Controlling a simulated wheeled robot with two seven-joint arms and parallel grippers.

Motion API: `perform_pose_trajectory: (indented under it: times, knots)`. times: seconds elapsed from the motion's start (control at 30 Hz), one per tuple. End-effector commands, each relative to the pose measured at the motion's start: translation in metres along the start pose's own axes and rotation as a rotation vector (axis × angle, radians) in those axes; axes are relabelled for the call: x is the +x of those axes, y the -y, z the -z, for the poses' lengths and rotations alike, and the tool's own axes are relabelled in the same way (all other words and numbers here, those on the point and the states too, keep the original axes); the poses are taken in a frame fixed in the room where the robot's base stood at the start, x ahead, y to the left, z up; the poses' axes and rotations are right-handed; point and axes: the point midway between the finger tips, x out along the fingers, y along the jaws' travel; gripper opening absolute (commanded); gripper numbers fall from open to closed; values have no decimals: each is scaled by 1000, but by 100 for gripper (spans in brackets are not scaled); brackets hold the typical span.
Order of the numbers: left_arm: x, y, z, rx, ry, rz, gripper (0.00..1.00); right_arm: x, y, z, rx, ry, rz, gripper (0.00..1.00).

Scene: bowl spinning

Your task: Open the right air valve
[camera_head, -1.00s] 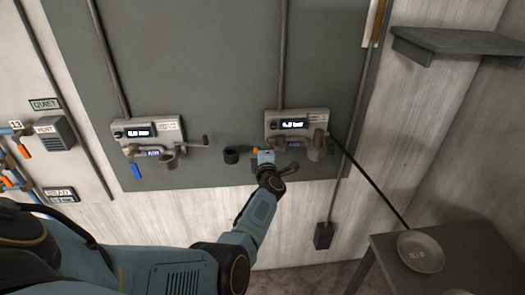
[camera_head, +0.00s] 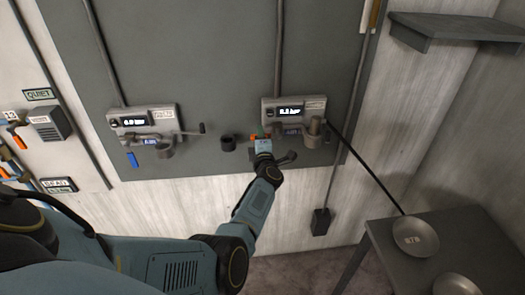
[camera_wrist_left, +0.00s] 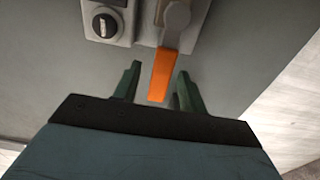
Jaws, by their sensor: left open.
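The right air valve unit (camera_head: 296,109) is a grey wall box with a lit display and a metal cup. Its orange valve handle (camera_head: 254,136) shows at the tip of my left gripper (camera_head: 263,143). In the left wrist view the orange handle (camera_wrist_left: 161,76) hangs down from a grey pivot, between the two open fingers of my left gripper (camera_wrist_left: 158,78). Gaps show on both sides of the handle, and the fingers do not appear closed on it. My right gripper is not in view.
A similar left unit (camera_head: 143,118) with a blue handle (camera_head: 132,160) is on the same panel. A black rod (camera_head: 370,172) slants down to a bowl (camera_head: 416,236) on the grey table (camera_head: 385,250). A shelf (camera_head: 455,27) juts out upper right.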

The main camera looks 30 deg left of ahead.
Motion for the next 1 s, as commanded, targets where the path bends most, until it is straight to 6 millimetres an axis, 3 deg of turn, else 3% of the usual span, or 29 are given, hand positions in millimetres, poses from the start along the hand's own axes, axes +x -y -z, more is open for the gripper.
perform_pose_trajectory:
  times: [0.27, 0.6, 0.77, 1.0]
  knots:
    - [-50, -1, 0, -2, -1, 3, 42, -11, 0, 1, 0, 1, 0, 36]
    - [-111, 0, 0, 0, -1, 1, 42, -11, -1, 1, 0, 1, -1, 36]
    - [-123, 0, 0, 0, -1, 0, 42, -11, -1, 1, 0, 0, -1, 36]
    - [-125, -1, 0, 1, -1, -1, 42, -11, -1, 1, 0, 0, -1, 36]
